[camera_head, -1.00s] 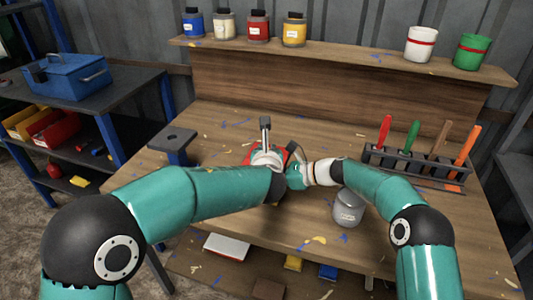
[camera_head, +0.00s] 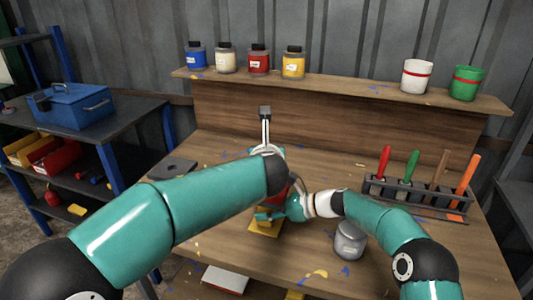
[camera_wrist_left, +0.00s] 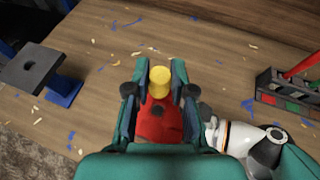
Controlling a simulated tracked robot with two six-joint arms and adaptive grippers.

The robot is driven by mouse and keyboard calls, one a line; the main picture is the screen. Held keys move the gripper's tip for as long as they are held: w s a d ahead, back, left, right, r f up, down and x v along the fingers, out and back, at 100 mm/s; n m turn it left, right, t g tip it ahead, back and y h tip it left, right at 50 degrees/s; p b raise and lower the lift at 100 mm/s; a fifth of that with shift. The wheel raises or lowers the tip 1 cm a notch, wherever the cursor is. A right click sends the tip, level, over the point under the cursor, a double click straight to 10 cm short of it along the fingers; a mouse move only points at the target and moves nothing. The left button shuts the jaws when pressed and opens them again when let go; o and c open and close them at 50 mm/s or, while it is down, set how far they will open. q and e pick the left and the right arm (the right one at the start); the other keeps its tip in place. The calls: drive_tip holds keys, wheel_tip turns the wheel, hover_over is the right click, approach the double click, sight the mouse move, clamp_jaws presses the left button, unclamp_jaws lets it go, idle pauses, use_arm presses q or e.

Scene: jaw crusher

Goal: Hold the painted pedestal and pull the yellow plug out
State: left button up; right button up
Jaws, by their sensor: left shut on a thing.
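The yellow plug (camera_wrist_left: 159,75) shows in the left wrist view as a short cylinder between the fingertips of my left gripper (camera_wrist_left: 160,85), which is shut on it. A red part of the painted pedestal (camera_wrist_left: 157,122) shows just below the plug there; whether they still touch is unclear. In the head view my left arm hides the plug and left fingers. There a red patch of the pedestal (camera_head: 281,190) shows under that arm, and a yellow plate (camera_head: 264,229) lies lower. My right gripper (camera_head: 268,214) is low beside the red patch, above the yellow plate; its grip is unclear.
A dark stand (camera_head: 172,168) with a hole in its top, clearer in the wrist view (camera_wrist_left: 35,67), stands left on the bench. A grey pot (camera_head: 349,240) is near my right forearm. A rack (camera_head: 420,195) of colored-handled tools is at right. The back of the bench is mostly clear.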

drive_tip(key=o, duration=0.3)
